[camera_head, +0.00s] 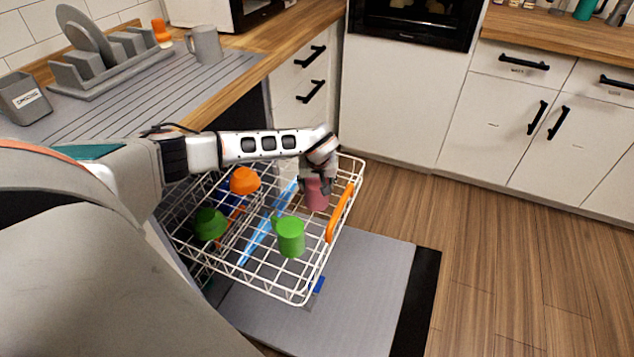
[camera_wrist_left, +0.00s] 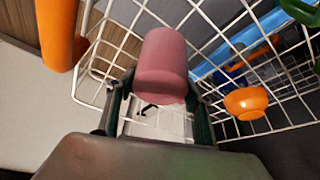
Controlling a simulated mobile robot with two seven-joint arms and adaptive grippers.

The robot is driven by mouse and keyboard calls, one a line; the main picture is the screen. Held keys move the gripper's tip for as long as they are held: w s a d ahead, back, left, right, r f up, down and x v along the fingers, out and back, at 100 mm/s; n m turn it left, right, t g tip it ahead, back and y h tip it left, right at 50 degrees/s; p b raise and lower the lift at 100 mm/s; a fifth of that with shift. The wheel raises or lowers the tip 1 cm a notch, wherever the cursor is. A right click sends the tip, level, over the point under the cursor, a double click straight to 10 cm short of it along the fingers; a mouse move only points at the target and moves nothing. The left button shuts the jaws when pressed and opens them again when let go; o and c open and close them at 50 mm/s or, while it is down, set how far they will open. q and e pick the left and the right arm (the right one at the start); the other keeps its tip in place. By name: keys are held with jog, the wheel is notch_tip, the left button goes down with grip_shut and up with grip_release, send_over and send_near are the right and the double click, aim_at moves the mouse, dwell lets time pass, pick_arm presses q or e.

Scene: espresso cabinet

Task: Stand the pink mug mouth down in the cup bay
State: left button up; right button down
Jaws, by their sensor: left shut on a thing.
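The pink mug (camera_head: 316,194) is at the far right part of the white wire rack (camera_head: 298,299), just inside the orange handle. My left gripper (camera_head: 317,180) reaches down from above and is shut on the mug. In the left wrist view the pink mug (camera_wrist_left: 162,66) is between the fingers of the gripper (camera_wrist_left: 160,105), with a smooth closed end facing the camera. I cannot tell whether its lower rim touches the wires. My right gripper is not in view.
A green mug (camera_head: 290,237) stands in the rack near the front. A dark green bowl (camera_head: 209,224), an orange bowl (camera_head: 244,181) and a blue utensil (camera_head: 262,234) are also in it. A grey mug (camera_head: 205,45) stands on the counter.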

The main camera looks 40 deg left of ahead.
pick_arm(q)
jog(key=o, duration=1.4)
jog(key=shift+o, duration=0.2)
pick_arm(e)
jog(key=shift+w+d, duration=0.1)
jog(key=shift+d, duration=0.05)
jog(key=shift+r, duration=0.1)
pick_arm(q)
notch_tip(320, 180, up, 6)
jog(key=shift+r+p, duration=0.1)
jog(key=shift+p, duration=0.55)
jog(key=d+r+m+p, duration=0.2)
jog(key=d+r+p, duration=0.2)
jog(key=d+r, duration=0.3)
jog(key=d+r+m+h+p, duration=0.1)
jog(key=d+r+p, duration=0.3)
jog(key=r, duration=1.3)
jog(key=d+m, duration=0.1)
jog(key=d, duration=0.3)
jog(key=shift+s+t, duration=0.25)
jog(key=shift+t, duration=0.15)
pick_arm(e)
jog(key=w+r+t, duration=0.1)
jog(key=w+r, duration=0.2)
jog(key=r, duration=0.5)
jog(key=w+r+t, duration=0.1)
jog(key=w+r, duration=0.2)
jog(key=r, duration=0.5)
